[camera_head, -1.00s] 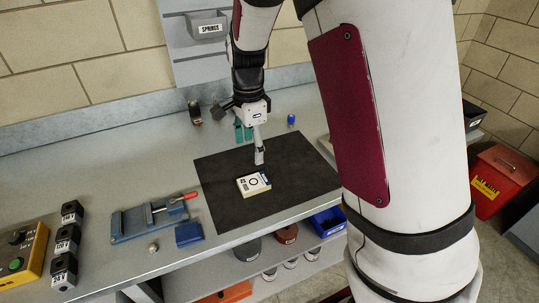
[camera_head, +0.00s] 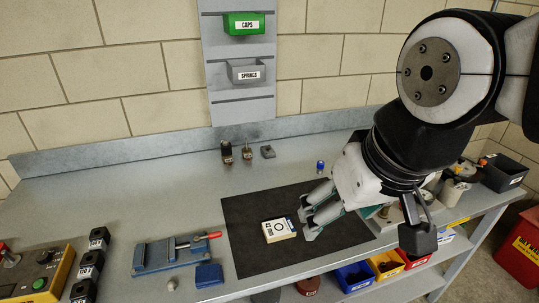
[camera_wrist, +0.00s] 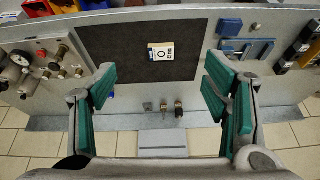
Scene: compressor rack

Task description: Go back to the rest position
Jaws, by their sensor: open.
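A small white and tan box with a black ring mark (camera_head: 278,230) lies flat on the mat, left of the fingertips in the head view. The box also shows in the wrist view (camera_wrist: 160,52), beyond the open fingers and apart from them.
A blue vise (camera_head: 168,254) with a red-tipped handle stands on the bench left of the mat. A yellow control box (camera_head: 38,275) and black blocks (camera_head: 90,264) are at far left. Green (camera_head: 245,23) and grey (camera_head: 246,71) bins hang on the wall panel. Gauges and fittings (camera_wrist: 35,70) crowd the other side.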

